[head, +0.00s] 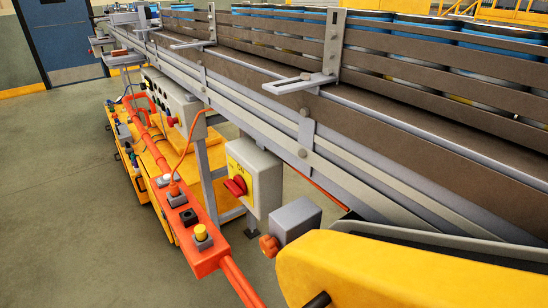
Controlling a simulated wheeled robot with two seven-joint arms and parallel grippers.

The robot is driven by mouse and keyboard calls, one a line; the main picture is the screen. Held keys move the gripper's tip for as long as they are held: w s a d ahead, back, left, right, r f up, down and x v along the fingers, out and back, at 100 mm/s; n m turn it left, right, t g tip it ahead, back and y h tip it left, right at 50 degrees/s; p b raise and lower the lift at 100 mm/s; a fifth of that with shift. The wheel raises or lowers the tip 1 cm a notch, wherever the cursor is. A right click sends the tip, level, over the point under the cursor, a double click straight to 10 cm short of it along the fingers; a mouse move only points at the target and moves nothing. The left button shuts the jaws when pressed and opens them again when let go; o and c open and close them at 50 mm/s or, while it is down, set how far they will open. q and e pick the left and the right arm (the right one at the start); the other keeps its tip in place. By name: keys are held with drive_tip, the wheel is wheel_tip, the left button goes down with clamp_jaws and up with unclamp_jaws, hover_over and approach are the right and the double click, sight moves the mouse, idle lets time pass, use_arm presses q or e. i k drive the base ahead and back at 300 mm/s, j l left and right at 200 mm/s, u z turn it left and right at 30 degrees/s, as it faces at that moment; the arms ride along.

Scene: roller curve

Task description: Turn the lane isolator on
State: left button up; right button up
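The lane isolator (262,180) is a light grey box hung under the conveyor side rail, with a yellow front plate. A red rotary handle (236,186) sits on that plate. The handle looks tilted, and small markings above it are too blurred to read, so I cannot tell its switch position. No gripper of mine shows in the head view, and nothing is touching the handle.
The conveyor (350,150) with side rails runs from back left to near right. A smaller grey box with an orange-red knob (269,245) hangs beside the isolator. A long orange bar (208,258) with buttons and a yellow housing (400,270) are near. Floor at left is clear.

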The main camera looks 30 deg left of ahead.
sight(237, 187)
drive_tip(key=u, duration=1.15)
